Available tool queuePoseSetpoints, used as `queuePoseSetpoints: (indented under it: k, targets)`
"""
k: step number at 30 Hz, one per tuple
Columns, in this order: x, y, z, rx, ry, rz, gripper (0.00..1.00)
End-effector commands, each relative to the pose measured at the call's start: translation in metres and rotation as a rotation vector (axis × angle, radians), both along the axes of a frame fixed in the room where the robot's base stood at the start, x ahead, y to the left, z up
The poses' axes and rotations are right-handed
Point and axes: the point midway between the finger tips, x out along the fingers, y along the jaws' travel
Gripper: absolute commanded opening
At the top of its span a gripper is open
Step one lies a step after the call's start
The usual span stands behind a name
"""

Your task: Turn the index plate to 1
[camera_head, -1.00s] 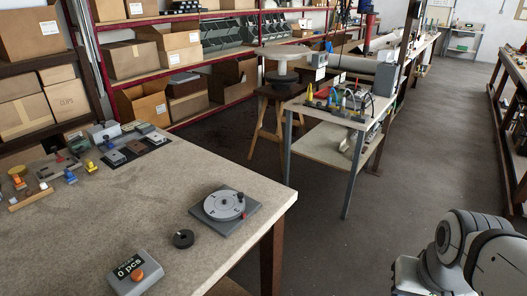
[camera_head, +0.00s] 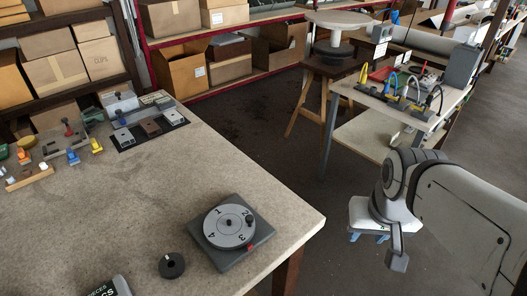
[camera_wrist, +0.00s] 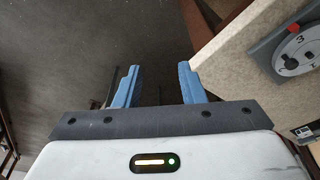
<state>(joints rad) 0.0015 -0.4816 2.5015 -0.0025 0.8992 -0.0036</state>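The index plate (camera_head: 226,226) is a light grey disc marked 1 to 4 on a dark grey square base (camera_head: 212,256), near the table's front right corner. A black knob stands on the disc beside the 2. A red marker (camera_head: 250,247) sits at the base's near right edge, closest to the 3. The plate also shows at the upper right of the wrist view (camera_wrist: 302,56), partly cut off. My gripper (camera_wrist: 158,84) has two blue fingers spread apart with nothing between them. In the head view it hangs right of the table, apart from the plate.
A black ring (camera_head: 172,265) lies left of the plate, and a counter box (camera_head: 108,288) is cut off at the bottom. Small parts and a dark tray (camera_head: 150,133) are at the back left. The table (camera_head: 120,210) is bare between. A side bench (camera_head: 415,110) stands behind.

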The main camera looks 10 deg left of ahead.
Motion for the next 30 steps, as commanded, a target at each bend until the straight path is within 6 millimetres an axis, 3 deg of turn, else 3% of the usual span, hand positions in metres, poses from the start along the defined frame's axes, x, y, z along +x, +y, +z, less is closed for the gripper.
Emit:
queuePoseSetpoints:
  k: [8,14,19,24,30]
  targets:
    - [0.012,0.013,0.007,-0.026,0.038,0.11,0.41]
    - [0.049,0.08,0.02,-0.139,0.165,0.513,0.41]
    - [0.074,0.154,0.02,-0.268,0.286,0.942,0.41]
    - [0.079,0.227,0.01,-0.392,0.386,1.3,0.41]
    - [0.072,0.277,-0.002,-0.485,0.454,1.535,0.41]
